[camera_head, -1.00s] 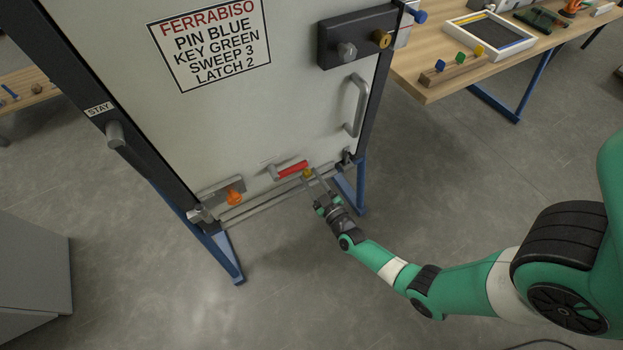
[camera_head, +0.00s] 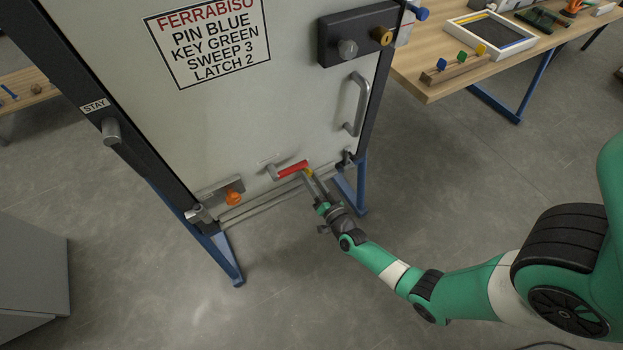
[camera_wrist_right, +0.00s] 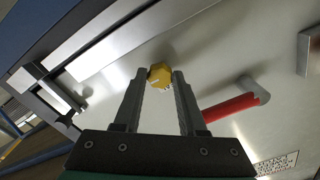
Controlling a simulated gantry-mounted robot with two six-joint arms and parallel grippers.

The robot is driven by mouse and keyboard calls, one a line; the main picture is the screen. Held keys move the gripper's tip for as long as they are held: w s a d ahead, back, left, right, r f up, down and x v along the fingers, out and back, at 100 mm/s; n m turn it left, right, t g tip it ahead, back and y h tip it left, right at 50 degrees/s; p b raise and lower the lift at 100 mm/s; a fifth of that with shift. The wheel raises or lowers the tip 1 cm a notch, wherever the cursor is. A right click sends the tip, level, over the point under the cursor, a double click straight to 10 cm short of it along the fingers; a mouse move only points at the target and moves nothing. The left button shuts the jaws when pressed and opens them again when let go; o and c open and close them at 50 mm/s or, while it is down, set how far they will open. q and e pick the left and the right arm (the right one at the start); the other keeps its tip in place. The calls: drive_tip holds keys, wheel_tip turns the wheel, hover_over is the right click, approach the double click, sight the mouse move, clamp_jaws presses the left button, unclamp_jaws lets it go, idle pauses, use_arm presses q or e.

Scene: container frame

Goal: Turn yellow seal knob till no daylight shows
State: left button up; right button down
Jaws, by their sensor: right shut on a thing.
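The yellow seal knob (camera_head: 309,173) is low on the pale door panel, just right of a red-gripped lever. In the right wrist view the knob (camera_wrist_right: 160,75) is faceted and sits between both fingertips. My right gripper (camera_wrist_right: 160,78) is shut on it; the fingers hide part of its sides. In the head view my right gripper (camera_head: 312,177) reaches the knob from the lower right. A seal strip (camera_head: 262,203) runs along the door's bottom edge; whether light shows there is too small to tell. My left gripper is not in view.
The red lever (camera_head: 292,169) is close beside the fingers. An orange knob (camera_head: 234,198) sits at the door's lower left, and a grey door handle (camera_head: 357,105) above right. A wooden table (camera_head: 440,85) with trays stands at the upper right. The floor below is clear.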

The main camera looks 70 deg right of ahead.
drive_tip(key=m, duration=1.1)
drive_tip(key=shift+m, duration=0.3)
idle(0.4)
drive_tip(key=shift+c, duration=2.4)
unclamp_jaws()
